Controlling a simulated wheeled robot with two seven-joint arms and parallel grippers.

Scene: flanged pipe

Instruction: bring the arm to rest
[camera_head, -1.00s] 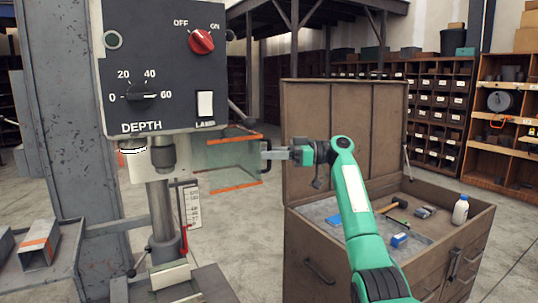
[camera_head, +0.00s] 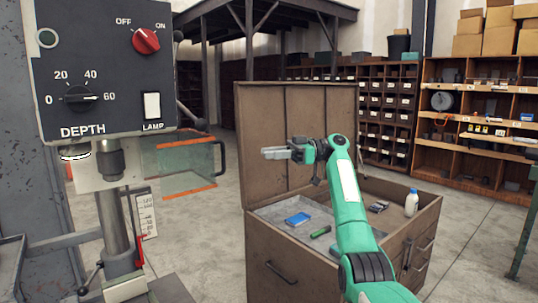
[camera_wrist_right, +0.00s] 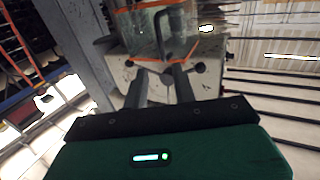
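My right arm, green with black joints, comes in from the bottom in the head view. Its right gripper (camera_head: 268,154) points left in front of the open lid of the brown tool chest (camera_head: 262,249). It touches nothing. In the right wrist view the two fingers (camera_wrist_right: 160,88) stand apart with nothing between them. A drill press (camera_head: 105,75) is at the left. Its clear guard with orange edges (camera_head: 182,167) has a black handle (camera_head: 223,160) left of the gripper, with a gap between. My left gripper is not in view.
Shelves with bins (camera_head: 350,108) and boxes stand behind. Open floor (camera_head: 205,240) lies between the press and the chest.

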